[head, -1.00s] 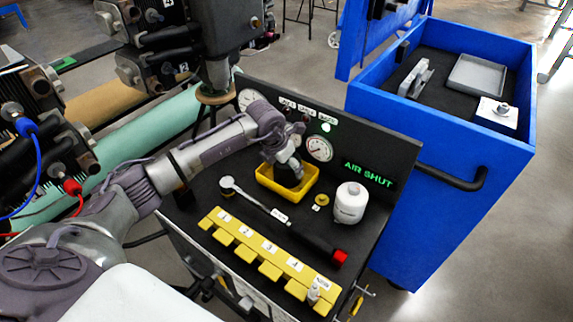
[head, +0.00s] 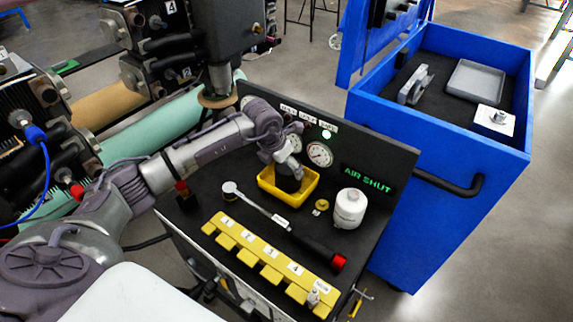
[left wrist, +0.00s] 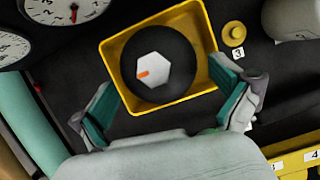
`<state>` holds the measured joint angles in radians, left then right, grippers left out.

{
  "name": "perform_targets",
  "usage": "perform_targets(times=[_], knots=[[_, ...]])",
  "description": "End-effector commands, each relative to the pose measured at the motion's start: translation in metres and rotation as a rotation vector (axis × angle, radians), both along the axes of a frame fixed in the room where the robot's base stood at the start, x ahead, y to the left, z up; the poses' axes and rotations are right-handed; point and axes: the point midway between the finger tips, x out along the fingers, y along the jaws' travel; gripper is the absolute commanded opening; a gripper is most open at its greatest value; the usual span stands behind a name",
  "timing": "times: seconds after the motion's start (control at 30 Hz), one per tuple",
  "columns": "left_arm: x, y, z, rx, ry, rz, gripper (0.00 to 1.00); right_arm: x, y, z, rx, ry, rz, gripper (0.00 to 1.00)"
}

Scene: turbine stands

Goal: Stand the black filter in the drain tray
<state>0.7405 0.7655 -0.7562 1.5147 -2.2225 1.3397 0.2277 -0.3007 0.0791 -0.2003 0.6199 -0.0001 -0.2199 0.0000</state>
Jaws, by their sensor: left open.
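The black filter (head: 289,183) stands in the yellow drain tray (head: 309,190) on the black panelled stand. In the left wrist view the filter (left wrist: 181,55) is a black disc seen from above, with a white hexagonal top and an orange mark. It appears upright inside the walls of the tray (left wrist: 112,45). My left gripper (head: 286,167) is just above the filter. In the left wrist view its teal-padded fingers (left wrist: 167,78) are open, one on each side of the filter, apart from it. My right gripper is not in view.
A white canister (head: 349,208), a small yellow knob (head: 321,206) and a torque wrench (head: 280,221) lie near the tray. A yellow numbered rack (head: 265,255) runs along the front edge. Gauges (head: 319,154) stand behind. A blue cart (head: 440,180) is at right.

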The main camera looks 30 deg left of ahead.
Motion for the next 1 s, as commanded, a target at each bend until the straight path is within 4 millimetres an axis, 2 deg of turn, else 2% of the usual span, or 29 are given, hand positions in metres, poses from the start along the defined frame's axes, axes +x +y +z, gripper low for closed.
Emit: perform_targets(times=[0.03,0.4,1.0], knots=[[-0.002,0.0,0.007,0.0,0.0,0.0,1.0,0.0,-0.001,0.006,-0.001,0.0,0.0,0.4],[-0.011,0.003,0.032,0.0,0.0,-0.001,1.0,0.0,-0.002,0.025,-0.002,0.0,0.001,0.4],[-0.012,0.003,0.034,0.0,0.0,0.0,1.0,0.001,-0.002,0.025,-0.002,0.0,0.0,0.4]])
